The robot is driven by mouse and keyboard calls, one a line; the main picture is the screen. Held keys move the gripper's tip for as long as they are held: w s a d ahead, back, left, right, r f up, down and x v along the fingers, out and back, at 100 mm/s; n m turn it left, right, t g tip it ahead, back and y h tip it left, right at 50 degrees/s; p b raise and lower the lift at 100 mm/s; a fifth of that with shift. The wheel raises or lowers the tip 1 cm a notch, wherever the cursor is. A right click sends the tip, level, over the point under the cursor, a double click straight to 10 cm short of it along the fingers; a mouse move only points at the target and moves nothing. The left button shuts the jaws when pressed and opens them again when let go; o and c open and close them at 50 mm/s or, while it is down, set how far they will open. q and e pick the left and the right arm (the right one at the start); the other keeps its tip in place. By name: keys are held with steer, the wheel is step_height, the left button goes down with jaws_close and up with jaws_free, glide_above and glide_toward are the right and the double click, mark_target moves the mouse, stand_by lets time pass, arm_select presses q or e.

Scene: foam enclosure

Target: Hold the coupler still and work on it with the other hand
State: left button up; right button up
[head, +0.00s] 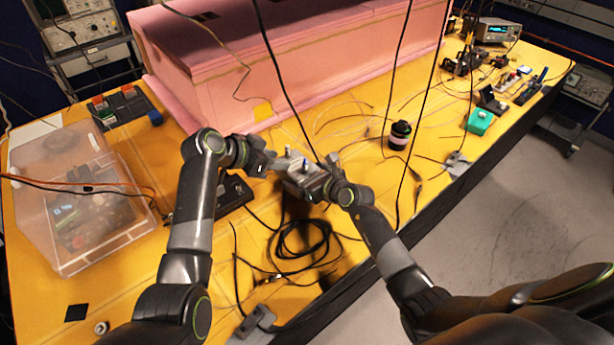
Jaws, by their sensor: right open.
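The coupler appears to be the small grey metal block (302,180) with upright knobs on top, near the middle of the head view. My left gripper (272,162) is at its left end, with its fingers by the block. Whether they are closed on it is too small to tell. My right gripper (329,172) is open at the block's right end, very close to it. Whether it touches is unclear. The block's underside and what supports it are hidden.
A coiled black cable (303,240) lies just in front on the yellow table (185,285). A pink foam enclosure (290,65) stands behind. A clear plastic box (75,200) is at left, a dark round component (399,135) at right. Thin cables hang across the view.

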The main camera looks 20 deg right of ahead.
steer(key=c, duration=1.2)
steer(key=shift+c, duration=0.2)
steer(key=o, duration=1.2)
steer(key=shift+o, duration=0.2)
steer(key=shift+s, duration=0.15)
